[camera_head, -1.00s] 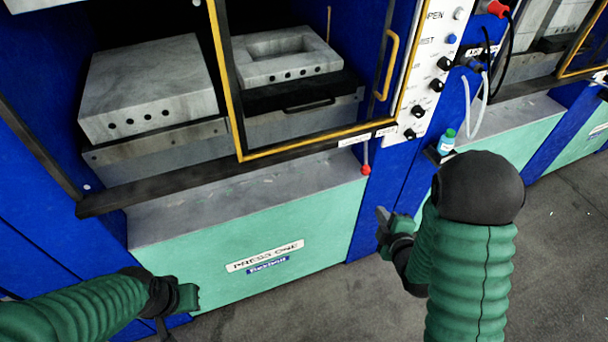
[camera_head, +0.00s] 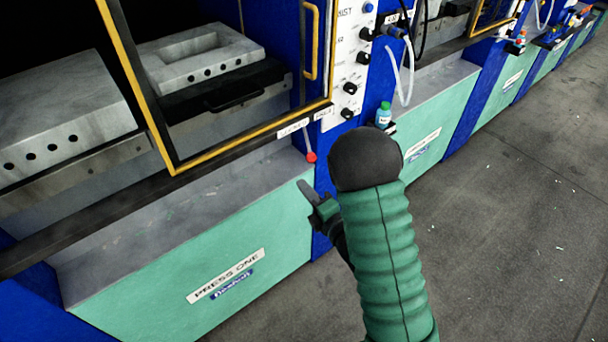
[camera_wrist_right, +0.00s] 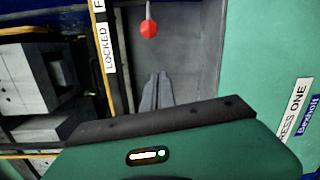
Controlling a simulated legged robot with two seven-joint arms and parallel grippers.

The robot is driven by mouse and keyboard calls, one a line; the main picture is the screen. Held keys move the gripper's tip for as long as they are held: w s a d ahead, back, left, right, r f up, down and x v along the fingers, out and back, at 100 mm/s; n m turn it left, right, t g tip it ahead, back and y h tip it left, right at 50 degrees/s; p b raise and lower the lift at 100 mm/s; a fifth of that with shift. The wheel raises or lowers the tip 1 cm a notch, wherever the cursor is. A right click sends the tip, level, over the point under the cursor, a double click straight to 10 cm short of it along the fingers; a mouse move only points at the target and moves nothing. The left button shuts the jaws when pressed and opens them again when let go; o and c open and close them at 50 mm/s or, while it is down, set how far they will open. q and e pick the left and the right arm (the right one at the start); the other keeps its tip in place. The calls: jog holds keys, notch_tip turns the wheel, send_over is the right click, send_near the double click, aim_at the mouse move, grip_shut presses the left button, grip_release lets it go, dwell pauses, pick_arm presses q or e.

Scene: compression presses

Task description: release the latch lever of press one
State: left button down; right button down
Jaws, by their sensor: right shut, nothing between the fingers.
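The latch lever of press one is a thin rod with a red knob (camera_head: 311,157), hanging below the door frame by a white label. In the right wrist view the red knob (camera_wrist_right: 149,28) shows near the top, beside a label reading LOCKED (camera_wrist_right: 107,48). My right gripper (camera_head: 303,187) is shut and empty, just below and slightly left of the knob, apart from it in the picture. Its closed fingertips (camera_wrist_right: 158,76) point toward the knob in the right wrist view, with a gap between. Press one's green front (camera_head: 180,295) bears the PRESS ONE plate (camera_head: 226,275). My left gripper is out of view.
The yellow-edged door (camera_head: 245,137) is in front of the press platens. A control panel (camera_head: 350,65) with knobs stands right of it. A small bottle (camera_head: 383,115) sits on a bracket beyond my right arm. Open grey floor (camera_head: 500,230) lies to the right.

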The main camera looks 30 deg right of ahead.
pick_arm(q)
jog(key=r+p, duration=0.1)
jog(key=p, duration=0.1)
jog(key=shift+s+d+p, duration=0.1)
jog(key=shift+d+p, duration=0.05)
jog(key=shift+p, duration=0.2)
pick_arm(e)
jog(key=w+d, duration=0.4)
jog(key=w, duration=0.2)
jog(key=shift+d, duration=0.2)
jog(key=shift+w+r, duration=0.1)
jog(key=shift+w, duration=0.05)
